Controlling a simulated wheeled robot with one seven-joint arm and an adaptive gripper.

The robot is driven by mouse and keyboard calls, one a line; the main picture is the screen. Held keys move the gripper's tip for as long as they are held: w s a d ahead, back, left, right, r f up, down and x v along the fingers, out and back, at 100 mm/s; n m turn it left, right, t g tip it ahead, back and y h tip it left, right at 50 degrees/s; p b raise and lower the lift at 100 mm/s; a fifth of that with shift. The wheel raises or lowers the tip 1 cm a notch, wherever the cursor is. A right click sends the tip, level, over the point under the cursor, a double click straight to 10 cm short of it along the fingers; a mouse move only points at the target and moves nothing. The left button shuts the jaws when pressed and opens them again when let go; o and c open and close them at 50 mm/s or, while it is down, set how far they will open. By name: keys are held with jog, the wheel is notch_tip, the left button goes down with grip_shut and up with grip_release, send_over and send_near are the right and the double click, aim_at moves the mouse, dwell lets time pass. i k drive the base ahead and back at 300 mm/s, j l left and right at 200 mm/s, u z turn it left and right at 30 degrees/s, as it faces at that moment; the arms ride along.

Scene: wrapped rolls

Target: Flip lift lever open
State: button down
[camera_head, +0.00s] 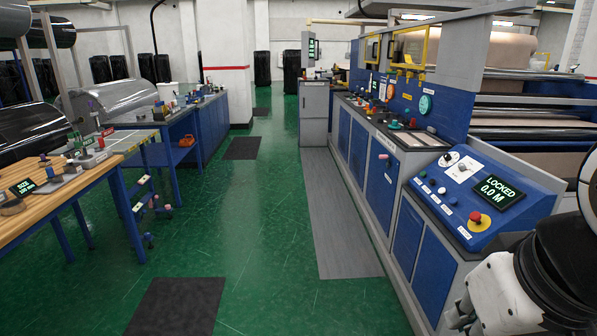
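I cannot make out which part is the lift lever; no label that I can read names it. The nearest controls are on a sloped blue control panel (500,174) at the right. It carries a black screen (497,188) reading "LOCKED 0.0 M", a black knob (448,158), a white plate with a dial (461,168) and a red button on a yellow base (479,219). Small red-topped controls (107,132) stand on the left bench. My arm (500,296) shows at the lower right, in front of the machine. My gripper is not visible.
A long blue and grey machine (383,180) runs back along the right side. A wooden-topped bench (60,192) stands at the left, with a blue bench (203,130) behind it. The green floor (262,225) between them is open, with flat dark mats (178,306).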

aim_at(374, 108)
jog(key=i, duration=6.55)
jog(key=z, duration=0.1)
